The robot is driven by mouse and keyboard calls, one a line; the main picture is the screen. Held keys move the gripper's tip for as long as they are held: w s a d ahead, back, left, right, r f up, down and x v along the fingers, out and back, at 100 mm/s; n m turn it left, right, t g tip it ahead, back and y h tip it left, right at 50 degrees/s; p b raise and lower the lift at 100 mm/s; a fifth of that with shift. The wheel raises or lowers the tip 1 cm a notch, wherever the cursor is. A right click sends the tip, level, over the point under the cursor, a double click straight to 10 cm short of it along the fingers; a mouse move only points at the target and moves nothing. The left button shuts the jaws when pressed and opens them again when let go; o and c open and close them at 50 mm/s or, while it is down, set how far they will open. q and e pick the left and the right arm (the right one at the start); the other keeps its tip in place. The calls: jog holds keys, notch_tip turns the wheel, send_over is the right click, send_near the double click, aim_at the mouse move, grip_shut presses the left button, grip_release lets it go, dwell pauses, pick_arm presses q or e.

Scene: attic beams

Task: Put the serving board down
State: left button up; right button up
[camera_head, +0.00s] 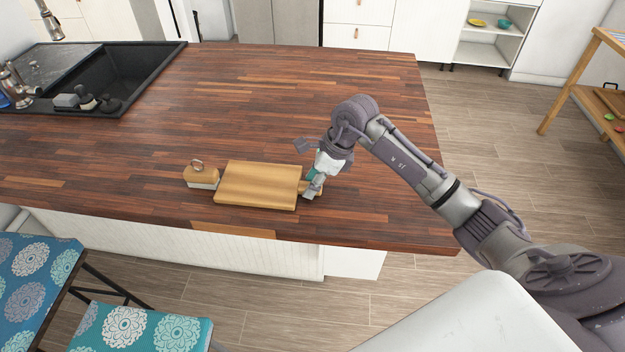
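The serving board (258,184) is a light wooden rectangle with its handle toward the right. It looks level, at or just above the front part of the dark wooden counter (230,100); I cannot tell whether its whole underside touches. My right gripper (313,188) comes down from above at the board's right end, and its fingers are closed around the handle, partly hiding it. My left gripper is not in view.
A small wooden-topped box with a ring handle (200,177) stands close to the board's left edge. A black sink (110,80) is at the far left. The counter behind the board is clear. Patterned stools (140,328) stand in front of the counter.

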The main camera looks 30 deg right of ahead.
jog(key=shift+o, duration=1)
jog(key=b+v, duration=0.2)
jog(key=v, duration=1)
jog(key=shift+s+f, duration=0.1)
